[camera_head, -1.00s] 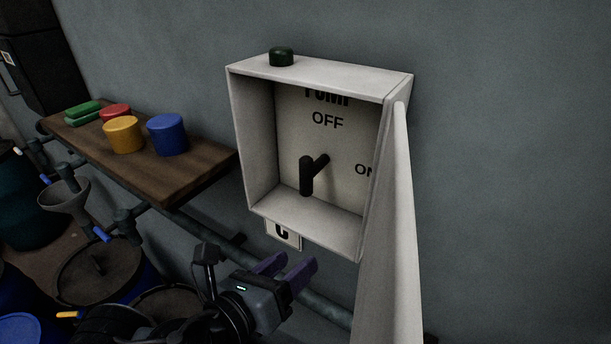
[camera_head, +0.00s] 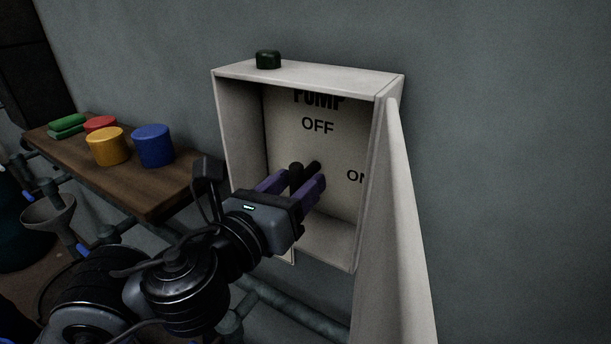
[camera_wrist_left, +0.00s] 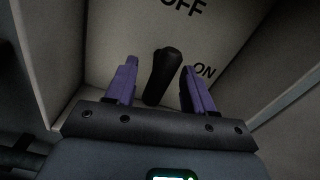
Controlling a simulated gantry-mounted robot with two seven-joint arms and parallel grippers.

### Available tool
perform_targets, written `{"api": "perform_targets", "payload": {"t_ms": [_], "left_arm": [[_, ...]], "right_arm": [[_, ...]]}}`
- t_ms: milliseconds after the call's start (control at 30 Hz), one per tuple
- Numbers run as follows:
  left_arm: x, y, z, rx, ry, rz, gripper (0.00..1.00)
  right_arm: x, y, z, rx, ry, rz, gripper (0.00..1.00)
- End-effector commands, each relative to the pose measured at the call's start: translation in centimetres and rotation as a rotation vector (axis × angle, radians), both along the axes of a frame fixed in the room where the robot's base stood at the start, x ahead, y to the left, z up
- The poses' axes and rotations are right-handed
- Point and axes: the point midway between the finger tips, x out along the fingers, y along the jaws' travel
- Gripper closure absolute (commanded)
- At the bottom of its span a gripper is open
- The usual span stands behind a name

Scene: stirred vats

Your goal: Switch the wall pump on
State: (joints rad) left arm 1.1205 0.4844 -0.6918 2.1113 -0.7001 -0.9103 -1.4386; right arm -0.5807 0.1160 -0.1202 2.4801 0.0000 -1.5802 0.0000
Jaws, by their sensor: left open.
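The white pump box (camera_head: 392,92) hangs on the wall with its front open. Its back plate reads PUMP, with OFF above the handle and ON to the right, partly hidden by the side wall. The black switch handle (camera_head: 296,176) sticks out from the plate below OFF. My left gripper (camera_head: 294,182) reaches into the box, its purple fingers open on either side of the handle. In the left wrist view the handle (camera_wrist_left: 162,75) stands between the fingers (camera_wrist_left: 160,68), with gaps on both sides. My right gripper is not in view.
A wooden shelf (camera_head: 150,202) at left carries yellow, blue and red pots and a green object. Pipes run below; the wall at right is clear.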

Motion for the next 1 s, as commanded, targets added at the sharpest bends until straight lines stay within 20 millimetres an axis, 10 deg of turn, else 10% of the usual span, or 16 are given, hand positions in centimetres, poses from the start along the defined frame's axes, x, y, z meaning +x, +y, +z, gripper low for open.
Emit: {"api": "perform_targets", "payload": {"t_ms": [667, 1000], "left_arm": [[2.7, -1.7, 0.0, 0.0, -0.001, 0.0, 0.48], [2.7, -1.7, 0.0, 0.0, -0.001, 0.0, 1.0]], "right_arm": [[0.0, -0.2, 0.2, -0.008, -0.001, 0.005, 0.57], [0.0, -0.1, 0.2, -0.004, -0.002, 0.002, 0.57]]}}
